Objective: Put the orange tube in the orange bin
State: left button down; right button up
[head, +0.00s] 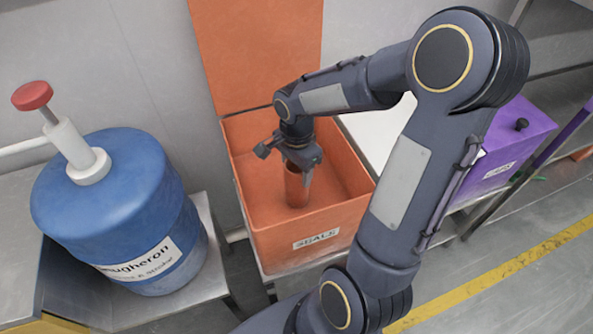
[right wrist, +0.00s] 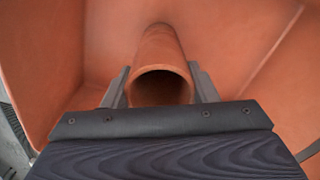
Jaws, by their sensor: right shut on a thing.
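The orange tube (head: 297,186) is upright inside the open orange bin (head: 322,236), which has a "SEALS" label on its front. My right gripper (head: 297,168) reaches down into the bin and is shut on the tube near its upper end. In the right wrist view the tube (right wrist: 160,80) shows its open end between the two fingers (right wrist: 160,88), with the bin's walls (right wrist: 40,60) around it. I cannot tell whether the tube's lower end touches the bin's floor. My left gripper is not in view.
A blue drum (head: 110,205) with a red-topped pump (head: 32,96) stands to the left of the bin. A purple bin (head: 512,150) stands to the right, partly behind my right arm. The orange bin's lid (head: 258,50) stands open against the wall.

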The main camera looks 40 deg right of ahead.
jog(key=shift+f, duration=0.25)
jog(key=shift+f, duration=0.15)
jog(key=o, duration=1.3)
jog(key=shift+o, duration=0.2)
